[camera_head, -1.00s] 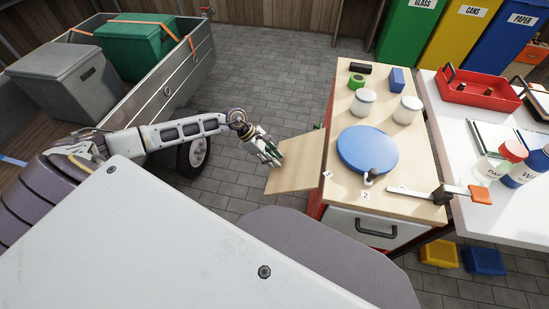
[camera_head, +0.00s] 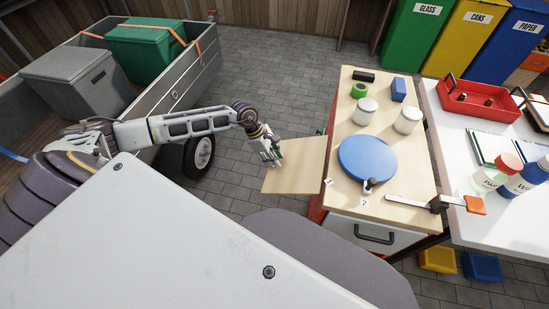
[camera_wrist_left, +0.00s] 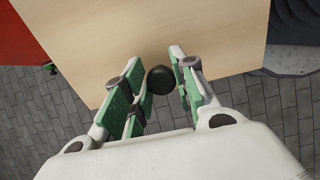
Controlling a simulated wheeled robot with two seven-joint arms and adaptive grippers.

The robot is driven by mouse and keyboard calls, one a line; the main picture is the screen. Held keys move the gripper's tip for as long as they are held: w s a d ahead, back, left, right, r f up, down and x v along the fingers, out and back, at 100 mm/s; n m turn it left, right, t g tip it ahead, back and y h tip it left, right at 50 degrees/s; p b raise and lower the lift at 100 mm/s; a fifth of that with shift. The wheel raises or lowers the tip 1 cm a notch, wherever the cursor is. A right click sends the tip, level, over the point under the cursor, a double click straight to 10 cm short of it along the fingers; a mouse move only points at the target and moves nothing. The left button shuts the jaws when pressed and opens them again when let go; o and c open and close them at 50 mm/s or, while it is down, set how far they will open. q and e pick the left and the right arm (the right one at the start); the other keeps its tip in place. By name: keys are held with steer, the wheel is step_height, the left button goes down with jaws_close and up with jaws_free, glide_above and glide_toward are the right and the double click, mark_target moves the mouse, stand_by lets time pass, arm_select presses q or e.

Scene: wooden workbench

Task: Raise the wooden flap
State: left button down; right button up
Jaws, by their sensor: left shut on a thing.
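The wooden flap (camera_head: 298,172) is a pale board on the left side of the small workbench (camera_head: 388,98). It extends left from the bench edge and looks near level; its exact tilt is hard to tell. My left gripper (camera_head: 275,163) is at the flap's outer left side. In the left wrist view, the flap (camera_wrist_left: 150,35) fills the upper middle. A round black knob (camera_wrist_left: 161,80) at its edge sits between the green-padded fingers of my left gripper (camera_wrist_left: 160,88), which is shut on it. My right gripper is not in view.
On the bench stand a blue disc (camera_head: 368,160), white jars (camera_head: 365,111), a green roll (camera_head: 359,90) and a blue block (camera_head: 398,90). A trailer (camera_head: 170,88) stands left. Paved floor is clear under the flap.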

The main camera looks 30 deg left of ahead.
arm_select(q)
steer(key=shift+a+r+y+p, duration=0.15)
steer(key=shift+r+y+p, duration=0.65)
steer(key=shift+r, duration=0.6)
steer(key=shift+r+p, duration=0.45)
steer(key=shift+r, duration=0.1)
step_height(320, 180, up, 3)
steer(key=shift+f+g+y+p, duration=0.1)
steer(key=shift+g+y+p, duration=0.4)
steer(key=shift+y+p, duration=0.4)
steer(key=shift+d+r+y, duration=0.25)
steer(key=shift+r+y, duration=0.45)
steer(key=shift+r, duration=0.15)
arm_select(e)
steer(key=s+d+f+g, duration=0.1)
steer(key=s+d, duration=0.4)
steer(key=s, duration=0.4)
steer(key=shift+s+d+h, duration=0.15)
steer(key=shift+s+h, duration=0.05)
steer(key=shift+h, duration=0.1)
arm_select(q)
steer(key=c, duration=1.2)
jaws_free()
steer(key=shift+o, duration=0.2)
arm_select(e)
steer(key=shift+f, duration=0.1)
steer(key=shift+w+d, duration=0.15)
